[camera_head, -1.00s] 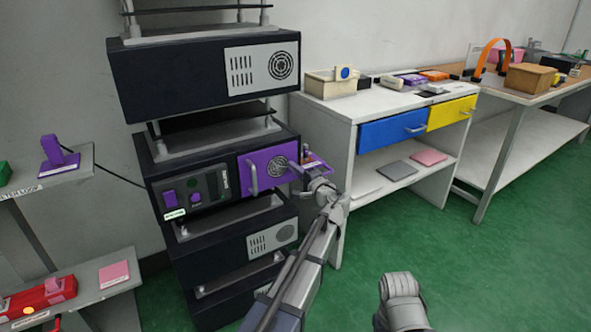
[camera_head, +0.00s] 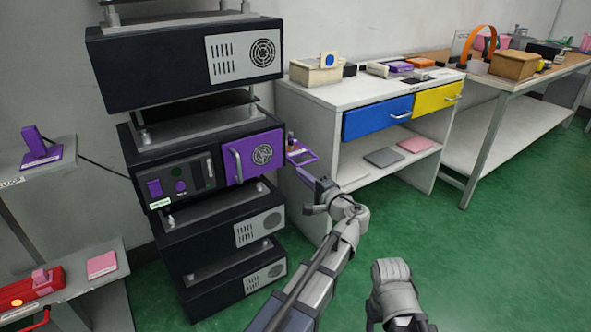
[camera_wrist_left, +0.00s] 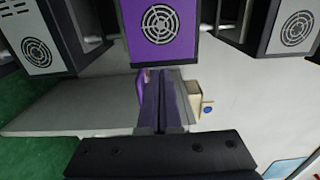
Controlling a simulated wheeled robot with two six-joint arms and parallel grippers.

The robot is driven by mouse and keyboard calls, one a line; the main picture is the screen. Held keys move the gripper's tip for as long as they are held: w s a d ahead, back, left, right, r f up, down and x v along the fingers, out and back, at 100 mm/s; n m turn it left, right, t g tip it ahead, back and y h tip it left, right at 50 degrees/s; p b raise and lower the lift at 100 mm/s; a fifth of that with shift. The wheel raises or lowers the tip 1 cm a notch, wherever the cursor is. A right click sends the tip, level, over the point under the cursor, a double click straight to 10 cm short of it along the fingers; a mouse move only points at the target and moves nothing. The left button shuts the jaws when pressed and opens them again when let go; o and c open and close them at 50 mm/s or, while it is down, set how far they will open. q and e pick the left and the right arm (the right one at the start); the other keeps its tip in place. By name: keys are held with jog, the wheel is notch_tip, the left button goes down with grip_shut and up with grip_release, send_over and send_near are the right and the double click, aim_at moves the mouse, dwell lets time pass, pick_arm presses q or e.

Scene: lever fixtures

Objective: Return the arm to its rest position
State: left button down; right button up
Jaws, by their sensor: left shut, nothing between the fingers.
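My left arm (camera_head: 320,265) reaches up from the bottom of the head view. Its gripper (camera_head: 304,175) is shut and empty, pointing up and left at the right side of the rack. In the left wrist view the two fingers (camera_wrist_left: 161,80) lie together with nothing between them, below the purple door. The purple door (camera_head: 254,157) with a grille and a silver handle looks closed on the black unit. A small purple fixture (camera_head: 301,158) juts out at the unit's right side, just beyond the fingertips.
Black units (camera_head: 185,55) are stacked in a rack at centre left. A white bench (camera_head: 300,84) with blue and yellow drawers stands behind my left arm. A shelf with a purple switch (camera_head: 40,150) is at the left. The green floor (camera_head: 470,270) at right is clear.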

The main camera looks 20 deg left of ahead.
pick_arm(q)
jog(key=shift+s+d, duration=0.25)
jog(key=shift+d, duration=0.05)
jog(key=s+d+f+n+g+h+p, duration=0.1)
jog(key=s+d+f+n+g+h, duration=0.15)
jog(key=s+f, duration=0.45)
jog(key=s+d+f+n+g+h, duration=0.1)
jog(key=s+d+f+g+h, duration=0.25)
jog(key=s+f, duration=0.4)
jog(key=s+d+f+g+h+p, duration=0.1)
jog(key=s+d+f+g+h, duration=0.4)
jog(key=s+d+h, duration=0.5)
notch_tip(320, 180, up, 38)
jog(key=s+y+p, duration=0.2)
jog(key=y+p, duration=0.1)
jog(key=p, duration=3.5)
jog(key=shift+s+f, duration=0.15)
jog(key=shift+s, duration=0.15)
